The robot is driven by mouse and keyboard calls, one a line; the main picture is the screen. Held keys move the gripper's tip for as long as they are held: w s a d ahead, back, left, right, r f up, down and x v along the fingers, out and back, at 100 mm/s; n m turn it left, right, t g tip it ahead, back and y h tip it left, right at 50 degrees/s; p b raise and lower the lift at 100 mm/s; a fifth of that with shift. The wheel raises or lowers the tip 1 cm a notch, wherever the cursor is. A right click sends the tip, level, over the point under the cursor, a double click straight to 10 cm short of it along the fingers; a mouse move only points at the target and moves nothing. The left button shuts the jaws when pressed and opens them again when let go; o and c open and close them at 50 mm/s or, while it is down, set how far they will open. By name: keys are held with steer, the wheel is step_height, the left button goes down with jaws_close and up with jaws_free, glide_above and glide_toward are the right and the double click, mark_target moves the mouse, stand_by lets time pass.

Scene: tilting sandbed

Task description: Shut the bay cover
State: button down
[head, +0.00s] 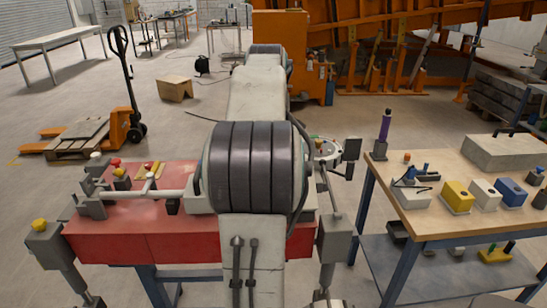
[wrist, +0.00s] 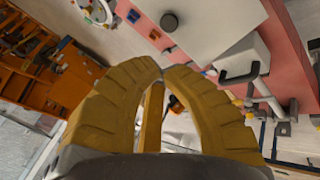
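A pale grey flat panel (wrist: 215,28) with a dark round knob (wrist: 169,22) lies over the red bench top at the upper middle of the wrist view. It may be the bay cover; I cannot tell whether it is open or shut. In the head view my arm hides the middle of the red bench (head: 140,235), and no cover is clearly seen there. My gripper (wrist: 164,73) shows two yellow ribbed fingers, arched inward with their tips together and nothing seen between them. It appears apart from the panel. It is hidden in the head view.
A pale bar (head: 150,193) with grey clamps crosses the red bench's left part. A wooden workbench (head: 425,217) with coloured blocks stands at the right. Open floor lies between.

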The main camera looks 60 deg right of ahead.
steer(key=w+d+f+n+p, duration=0.1)
steer(key=f+n+p, duration=0.1)
steer(key=f, duration=0.1)
steer(key=w+d+f+n+p, duration=0.1)
steer(key=d+f+n+p, duration=0.1)
steer(key=f, duration=0.1)
steer(key=w+d+f+n+p, duration=0.1)
steer(key=f+n+p, duration=0.1)
steer(key=f, duration=0.1)
steer(key=shift+d+f+n+y+p, duration=0.3)
steer(key=shift+d+f+p, duration=0.05)
steer(key=shift+d+f, duration=0.05)
steer(key=shift+p+x, duration=1.25)
steer(key=shift+x, duration=0.05)
steer(key=shift+s+f, duration=0.1)
